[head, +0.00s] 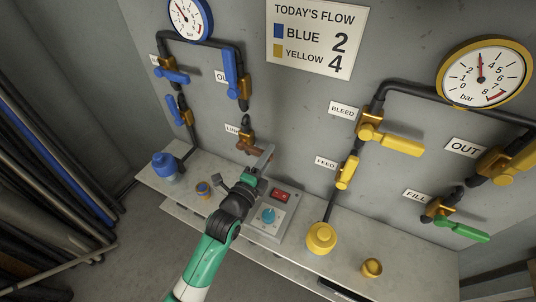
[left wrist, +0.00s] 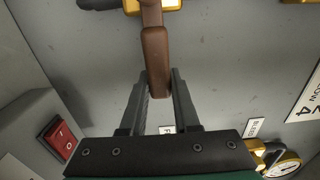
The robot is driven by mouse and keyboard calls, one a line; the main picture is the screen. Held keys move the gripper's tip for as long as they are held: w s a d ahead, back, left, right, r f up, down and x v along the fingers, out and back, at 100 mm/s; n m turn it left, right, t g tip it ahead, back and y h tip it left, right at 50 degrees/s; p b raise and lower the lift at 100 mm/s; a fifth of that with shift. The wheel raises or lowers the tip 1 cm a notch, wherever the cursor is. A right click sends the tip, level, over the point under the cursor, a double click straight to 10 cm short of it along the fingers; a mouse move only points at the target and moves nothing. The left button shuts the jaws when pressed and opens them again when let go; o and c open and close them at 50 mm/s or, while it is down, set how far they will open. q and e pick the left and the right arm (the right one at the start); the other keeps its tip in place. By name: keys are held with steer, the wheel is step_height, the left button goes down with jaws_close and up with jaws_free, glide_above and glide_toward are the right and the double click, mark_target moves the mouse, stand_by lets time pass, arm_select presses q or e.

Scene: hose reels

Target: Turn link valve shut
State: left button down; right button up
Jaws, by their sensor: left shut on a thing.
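The link valve (head: 246,138) is on the grey wall in the middle of the head view, below the partly hidden LINK label (head: 233,129). The left gripper is shut on this lever. Its fingers partly hide the lever's end in the head view. My right gripper is not in view.
Blue valve levers (head: 231,70) stand to the left and yellow levers (head: 398,142) to the right. Below my gripper, a control box with a red switch (head: 281,195) and a blue knob (head: 268,216) sits on the grey ledge (head: 205,165).

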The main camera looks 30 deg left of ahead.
arm_select(q)
steer(key=shift+f, duration=0.1)
steer(key=c, duration=0.6)
jaws_free()
steer(key=shift+c, duration=0.2)
steer(key=shift+s, duration=0.25)
steer(key=s+p, duration=0.4)
steer(key=s, duration=0.7)
steer(key=shift+d, duration=0.15)
steer(key=shift+s, duration=0.1)
